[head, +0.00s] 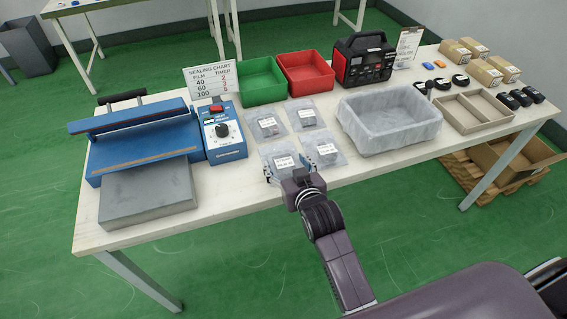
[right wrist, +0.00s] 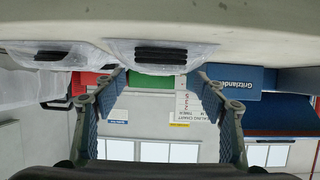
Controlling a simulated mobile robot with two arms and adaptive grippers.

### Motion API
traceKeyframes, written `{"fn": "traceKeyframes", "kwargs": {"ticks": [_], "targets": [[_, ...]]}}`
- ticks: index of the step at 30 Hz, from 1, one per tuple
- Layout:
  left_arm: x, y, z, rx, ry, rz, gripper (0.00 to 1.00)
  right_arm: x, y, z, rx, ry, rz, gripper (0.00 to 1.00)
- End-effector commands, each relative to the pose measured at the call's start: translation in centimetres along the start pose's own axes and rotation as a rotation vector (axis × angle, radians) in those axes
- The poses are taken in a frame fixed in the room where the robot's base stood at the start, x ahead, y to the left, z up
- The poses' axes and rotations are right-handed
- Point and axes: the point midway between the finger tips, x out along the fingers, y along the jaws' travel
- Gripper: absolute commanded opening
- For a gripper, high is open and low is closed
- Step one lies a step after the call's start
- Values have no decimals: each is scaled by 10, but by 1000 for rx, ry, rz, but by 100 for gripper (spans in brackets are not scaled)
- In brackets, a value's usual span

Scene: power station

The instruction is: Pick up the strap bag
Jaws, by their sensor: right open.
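Several clear bags with white labels lie on the white table. I cannot read the labels well enough to tell which is the strap bag. The near left bag (head: 281,157) lies just beyond my right gripper (head: 294,177); the near right bag (head: 322,149) is beside it. Two more bags, far left (head: 267,125) and far right (head: 305,114), lie behind. In the right wrist view, which looks upside down, my right gripper (right wrist: 160,88) is open and empty, with a bag holding dark pieces (right wrist: 160,53) ahead of its fingers. My left gripper is not in view.
A blue sealing machine (head: 140,135) and its control box (head: 223,135) stand at left. Green (head: 262,82) and red (head: 305,72) bins stand behind the bags. A lined grey bin (head: 390,118) stands at right, near a divided tray (head: 473,111). The front table edge is under my right arm.

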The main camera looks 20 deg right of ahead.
Motion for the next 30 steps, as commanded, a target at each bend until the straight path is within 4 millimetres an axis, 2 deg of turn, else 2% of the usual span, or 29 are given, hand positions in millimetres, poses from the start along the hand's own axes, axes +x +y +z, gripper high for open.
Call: {"fn": "traceKeyframes", "kwargs": {"ticks": [9,14,19,30], "targets": [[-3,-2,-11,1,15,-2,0,40,1,-1,-1,0,0,65],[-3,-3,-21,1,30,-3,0,45,1,0,-1,-1,0,65],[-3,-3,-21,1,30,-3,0,45,1,0,-1,0,0,65],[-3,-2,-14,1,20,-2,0,45,1,0,-1,0,0,24]]}}
